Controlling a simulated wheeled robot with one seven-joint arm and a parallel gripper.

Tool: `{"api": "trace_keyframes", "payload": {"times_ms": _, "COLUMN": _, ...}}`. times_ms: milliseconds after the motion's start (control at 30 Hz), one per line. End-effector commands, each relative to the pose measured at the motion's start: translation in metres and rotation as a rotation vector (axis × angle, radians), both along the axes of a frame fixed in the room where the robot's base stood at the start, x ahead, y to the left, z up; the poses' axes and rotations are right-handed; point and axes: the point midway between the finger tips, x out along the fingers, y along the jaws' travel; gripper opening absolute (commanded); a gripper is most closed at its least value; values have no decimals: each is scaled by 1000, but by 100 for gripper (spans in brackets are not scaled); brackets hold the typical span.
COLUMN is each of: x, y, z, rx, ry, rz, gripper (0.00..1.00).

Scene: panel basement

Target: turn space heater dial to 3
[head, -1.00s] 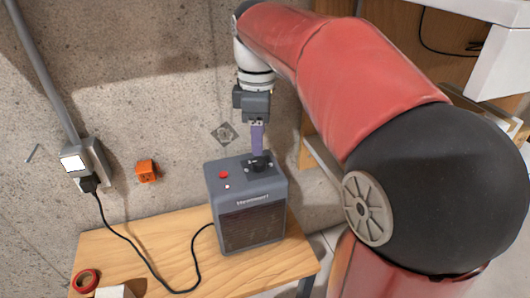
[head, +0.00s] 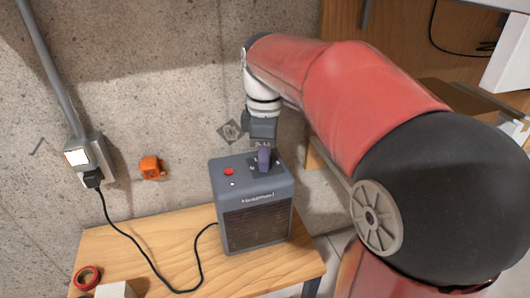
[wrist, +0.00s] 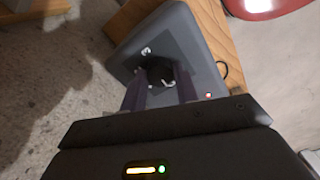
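The grey space heater (head: 257,221) stands upright on a wooden table, its grille facing forward. My gripper (head: 264,160) points down over the dial. Its purple fingers (wrist: 160,88) stand apart, one on each side of the dial, low near the top face; firm contact is not clear. In the head view the fingers mostly hide the dial. A red button (head: 229,171) and a small light sit left of the dial.
A black cord runs across the wooden table (head: 185,255) to a wall outlet (head: 88,160). A red tape roll (head: 87,277) and a white block (head: 115,290) are at the table's front left. An orange box (head: 152,167) is on the concrete wall behind.

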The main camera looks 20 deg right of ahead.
Motion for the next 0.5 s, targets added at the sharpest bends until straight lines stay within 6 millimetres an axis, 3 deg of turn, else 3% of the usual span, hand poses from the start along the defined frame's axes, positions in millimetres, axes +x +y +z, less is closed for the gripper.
{"api": "trace_keyframes", "payload": {"times_ms": 67, "x": 0, "y": 0, "z": 0, "rx": 0, "ry": 1, "rz": 0, "gripper": 7}}
{"api": "trace_keyframes", "payload": {"times_ms": 500, "x": 0, "y": 0, "z": 2, "rx": 0, "ry": 2, "rz": -101, "gripper": 7}}
